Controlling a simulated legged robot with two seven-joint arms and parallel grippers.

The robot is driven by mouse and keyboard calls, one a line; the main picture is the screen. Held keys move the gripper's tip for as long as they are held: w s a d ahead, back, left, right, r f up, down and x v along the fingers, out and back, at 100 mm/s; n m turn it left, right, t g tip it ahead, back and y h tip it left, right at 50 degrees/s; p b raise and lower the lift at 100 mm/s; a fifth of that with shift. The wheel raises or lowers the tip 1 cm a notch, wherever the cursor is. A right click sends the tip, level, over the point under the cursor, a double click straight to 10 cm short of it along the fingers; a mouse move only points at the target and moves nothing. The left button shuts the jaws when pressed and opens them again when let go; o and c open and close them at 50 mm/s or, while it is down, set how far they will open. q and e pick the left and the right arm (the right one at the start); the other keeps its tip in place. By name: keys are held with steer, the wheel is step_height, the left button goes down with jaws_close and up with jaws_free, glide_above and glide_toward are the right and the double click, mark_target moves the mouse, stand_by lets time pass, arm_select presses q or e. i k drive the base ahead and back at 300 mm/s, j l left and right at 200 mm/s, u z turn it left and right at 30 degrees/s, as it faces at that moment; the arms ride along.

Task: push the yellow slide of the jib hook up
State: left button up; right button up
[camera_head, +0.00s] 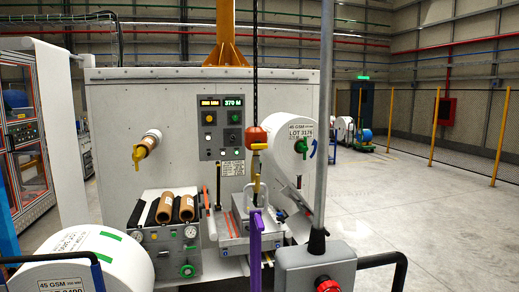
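The small yellow slide (259,147) sits just under the block and sticks out to the side. A narrow yellowish hook part (256,170) hangs below it, over a grey metal fixture (240,208). Its lower end is too small to make out clearly. Neither of my grippers is in view, and nothing is seen touching the hook.
A grey post with a control box (314,268) and red button stands front right, close to the hook. Black bent bars cross both lower corners. Open floor lies right.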

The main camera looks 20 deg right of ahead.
mark_target(257, 146)
steer(key=i+u, duration=0.2)
steer(key=i+j+u, duration=0.5)
steer(key=i, duration=0.25)
